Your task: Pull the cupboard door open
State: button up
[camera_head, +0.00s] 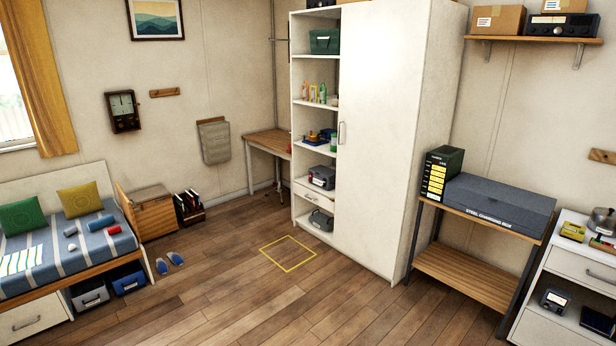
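A tall white cupboard (432,130) stands right of the middle in the head view. Its plain white door (385,150) covers the right part of the front and looks closed. The door's upright metal handle (341,133) is near its left edge. To the left of the door, open shelves (318,68) hold a green box (324,41), bottles, small items and a grey radio-like device (321,177). A drawer (314,194) is low in that column. My gripper is not in view.
The wooden floor in front of the cupboard is clear, with a yellow square outline (287,253) marked on it. A shelf stand with a grey steel box (499,206) is at the right. A bed (70,245) is at the left, with slippers (170,262) beside it.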

aim_at(384, 44)
jog(key=i+u, duration=0.25)
jog(key=i, duration=2.2)
jog(key=i+z, duration=0.15)
jog(key=i, duration=0.4)
jog(key=i+j+z, duration=0.15)
jog(key=i, duration=0.35)
jog(key=i+j+z, duration=0.1)
jog(key=i, duration=0.45)
jog(key=i+j+z, duration=0.15)
jog(key=i, duration=0.35)
jog(key=j, duration=0.1)
